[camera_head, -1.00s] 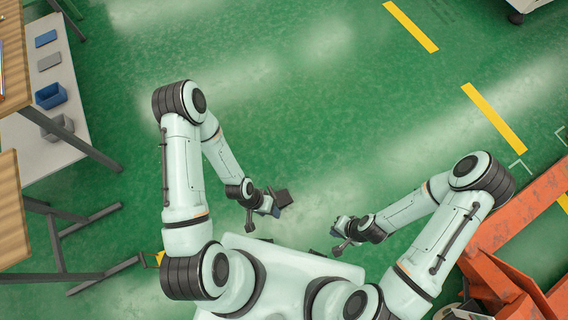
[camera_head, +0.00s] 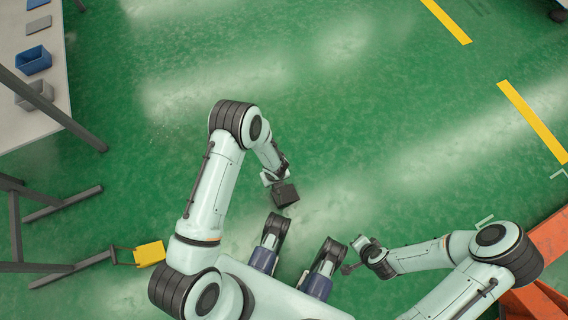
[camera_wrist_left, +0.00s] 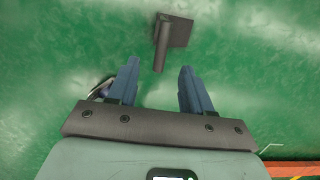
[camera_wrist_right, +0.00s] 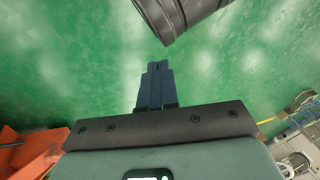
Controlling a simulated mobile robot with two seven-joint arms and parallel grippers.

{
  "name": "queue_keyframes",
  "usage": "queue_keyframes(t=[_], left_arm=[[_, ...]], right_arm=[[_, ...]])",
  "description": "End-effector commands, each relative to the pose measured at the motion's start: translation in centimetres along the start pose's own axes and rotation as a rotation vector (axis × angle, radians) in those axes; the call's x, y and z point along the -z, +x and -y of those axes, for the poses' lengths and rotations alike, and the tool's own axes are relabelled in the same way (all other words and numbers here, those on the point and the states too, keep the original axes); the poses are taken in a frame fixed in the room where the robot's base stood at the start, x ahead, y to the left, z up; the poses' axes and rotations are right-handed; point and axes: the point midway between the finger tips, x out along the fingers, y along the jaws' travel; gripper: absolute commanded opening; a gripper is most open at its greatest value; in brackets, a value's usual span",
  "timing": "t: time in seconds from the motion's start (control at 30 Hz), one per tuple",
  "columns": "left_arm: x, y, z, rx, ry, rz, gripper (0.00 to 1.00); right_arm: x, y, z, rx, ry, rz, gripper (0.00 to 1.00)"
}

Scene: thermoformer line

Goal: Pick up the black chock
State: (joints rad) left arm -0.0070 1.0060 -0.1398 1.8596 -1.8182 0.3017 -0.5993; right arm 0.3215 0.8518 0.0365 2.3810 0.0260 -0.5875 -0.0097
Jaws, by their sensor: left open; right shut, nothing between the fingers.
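The black chock (camera_head: 285,195) is a dark block beside my left gripper (camera_head: 273,178) in the head view. In the left wrist view the chock (camera_wrist_left: 174,35) lies beyond the fingertips, a flat block with a bar whose end points back toward the gap between the fingers. My left gripper (camera_wrist_left: 160,70) is open and empty; no contact with the chock shows. My right gripper (camera_wrist_right: 157,66) is shut and empty over the green floor; in the head view it is to the right of the chock (camera_head: 361,243).
A table (camera_head: 50,125) with blue and grey bins stands at the left, its dark legs reaching over the floor. A yellow block (camera_head: 150,253) is at the lower left. Orange framework (camera_head: 540,300) is at the lower right. The green floor ahead is clear.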

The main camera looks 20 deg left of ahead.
Motion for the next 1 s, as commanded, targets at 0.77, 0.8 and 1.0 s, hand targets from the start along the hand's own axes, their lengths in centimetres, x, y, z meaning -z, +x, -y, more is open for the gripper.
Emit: queue_keyframes(t=[0.77, 0.8, 1.0], left_arm=[[0.4, 9.5, 0.3, -0.002, -0.006, -0.005, 0.5], [0.4, 10.0, 0.3, -0.002, -0.006, -0.005, 0.5], [0.3, 10.3, 0.4, -0.001, -0.006, -0.004, 0.5]], right_arm=[[-3.7, 4.3, -4.2, -0.072, 0.044, 0.116, 0.0], [-4.1, 4.4, -4.5, -0.077, 0.048, 0.128, 0.0], [-4.5, 4.4, -4.8, -0.083, 0.051, 0.141, 0.0]])
